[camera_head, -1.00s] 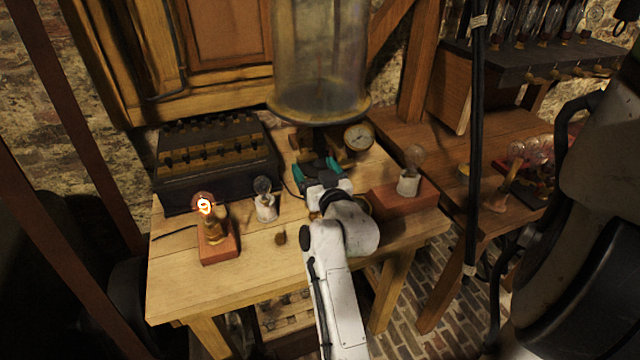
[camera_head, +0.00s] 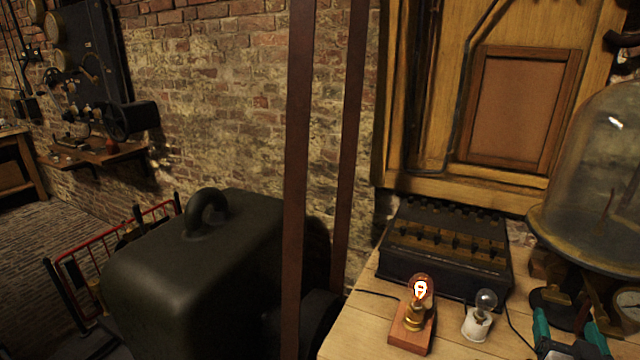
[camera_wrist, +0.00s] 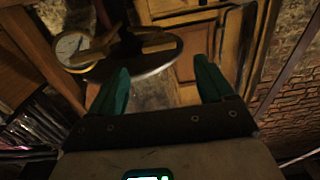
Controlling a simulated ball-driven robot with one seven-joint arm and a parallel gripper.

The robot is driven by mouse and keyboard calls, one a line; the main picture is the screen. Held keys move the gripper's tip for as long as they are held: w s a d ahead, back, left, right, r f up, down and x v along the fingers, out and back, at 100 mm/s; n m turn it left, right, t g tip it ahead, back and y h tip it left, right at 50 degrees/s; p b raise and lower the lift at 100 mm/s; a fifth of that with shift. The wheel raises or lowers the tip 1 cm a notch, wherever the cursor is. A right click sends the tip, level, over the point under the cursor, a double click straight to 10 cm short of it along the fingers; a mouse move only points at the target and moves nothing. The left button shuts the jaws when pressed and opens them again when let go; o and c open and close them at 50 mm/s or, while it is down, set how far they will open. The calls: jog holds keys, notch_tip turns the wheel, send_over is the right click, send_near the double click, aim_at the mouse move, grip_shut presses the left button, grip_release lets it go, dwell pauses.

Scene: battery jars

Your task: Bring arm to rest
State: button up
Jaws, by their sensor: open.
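My gripper (camera_head: 571,332) shows at the lower right edge of the head view, with green fingertips over the wooden table (camera_head: 365,338). It is open and empty. In the wrist view its two green fingers (camera_wrist: 165,90) stand well apart, with nothing between them but the jar's round base and the cabinet behind. The big glass bell jar (camera_head: 590,170) stands just behind my gripper. The rest of my arm is outside the head view.
A lit bulb on a wooden block (camera_head: 411,330), a white-socketed bulb (camera_head: 478,325) and a dark battery box (camera_head: 445,250) are on the table. A gauge (camera_wrist: 70,46) shows beside the jar base. A large black tank (camera_head: 200,275) stands left of the table; brick floor (camera_head: 45,215) lies beyond.

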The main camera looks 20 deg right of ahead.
jog(key=w+a+r+n+t+y, duration=0.1)
jog(key=w+a+r+n+y, duration=0.2)
jog(key=w, duration=0.3)
jog(key=w+a+r+n+t+y, duration=0.2)
jog(key=w+a+r+n+y, duration=0.1)
jog(key=w+a, duration=0.15)
jog(key=w+a+f+n+g+y, duration=0.1)
jog(key=a+f+n+g+y, duration=0.15)
jog(key=a+f, duration=0.25)
jog(key=s+a+f+n+g+y, duration=0.1)
jog(key=s+a+f+g+y, duration=0.25)
jog(key=s+a+f, duration=0.35)
jog(key=s+a+f+n+g+y, duration=0.15)
jog(key=s+a+f+g, duration=0.3)
jog(key=a+f, duration=0.5)
jog(key=s+f+g, duration=0.1)
jog(key=s+f, duration=0.2)
jog(key=s, duration=0.2)
jog(key=s+f+m+g, duration=0.1)
jog(key=s+f+g, duration=0.1)
jog(key=s, duration=0.4)
jog(key=shift+s+d+f, duration=0.2)
jog(key=shift+d+f, duration=0.2)
jog(key=shift+d, duration=0.05)
